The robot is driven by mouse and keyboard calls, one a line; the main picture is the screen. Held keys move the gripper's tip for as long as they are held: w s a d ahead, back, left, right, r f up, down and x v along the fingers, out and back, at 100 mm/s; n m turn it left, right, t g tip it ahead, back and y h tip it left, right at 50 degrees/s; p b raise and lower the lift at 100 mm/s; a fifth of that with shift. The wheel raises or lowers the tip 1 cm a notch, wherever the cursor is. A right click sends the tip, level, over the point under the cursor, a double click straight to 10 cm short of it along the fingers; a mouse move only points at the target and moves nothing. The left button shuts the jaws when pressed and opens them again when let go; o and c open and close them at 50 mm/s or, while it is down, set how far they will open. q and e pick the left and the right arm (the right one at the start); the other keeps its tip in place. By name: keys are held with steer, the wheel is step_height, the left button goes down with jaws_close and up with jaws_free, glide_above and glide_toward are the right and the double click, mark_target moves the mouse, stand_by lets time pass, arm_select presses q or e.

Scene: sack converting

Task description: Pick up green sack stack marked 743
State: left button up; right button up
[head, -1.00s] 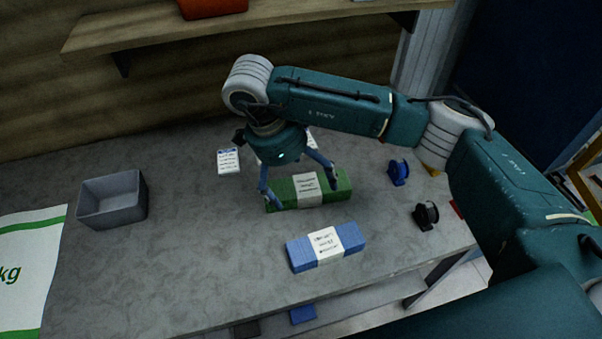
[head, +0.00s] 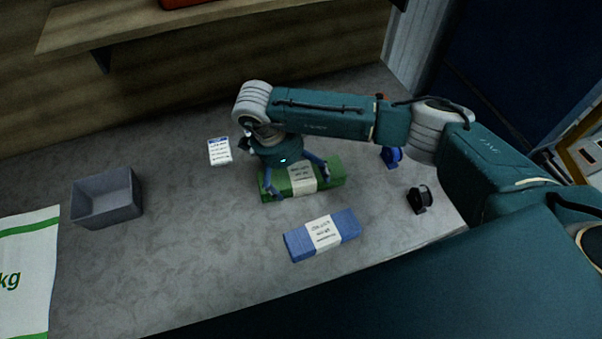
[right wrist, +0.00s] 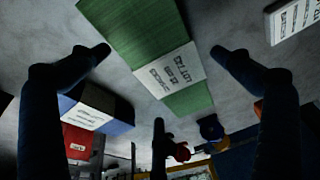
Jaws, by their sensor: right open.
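The green sack stack (head: 332,172) lies flat on the grey table, with a white paper band around its middle. In the right wrist view the green stack (right wrist: 145,30) lies between and beyond the fingers, and its band carries print that looks like a lot number, not clearly readable. My right gripper (head: 299,184) is open just over the stack, one finger near its left end and another by the right part. The right wrist view shows the spread fingers (right wrist: 160,52) with nothing gripped. Whether they touch the stack I cannot tell. My left gripper is not in view.
A blue banded stack (head: 345,222) lies in front of the green one. A grey bin (head: 107,212), a white label card (head: 219,151), a blue spool (head: 391,157) and a black spool (head: 419,199) stand around. A shelf (head: 130,32) runs along the back wall.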

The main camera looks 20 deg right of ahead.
steer(key=shift+x, duration=0.85)
steer(key=shift+c, duration=0.5)
steer(key=c, duration=1.3)
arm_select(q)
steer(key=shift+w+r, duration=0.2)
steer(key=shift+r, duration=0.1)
arm_select(e)
steer(key=shift+c, duration=0.6)
steer(key=shift+r, duration=0.15)
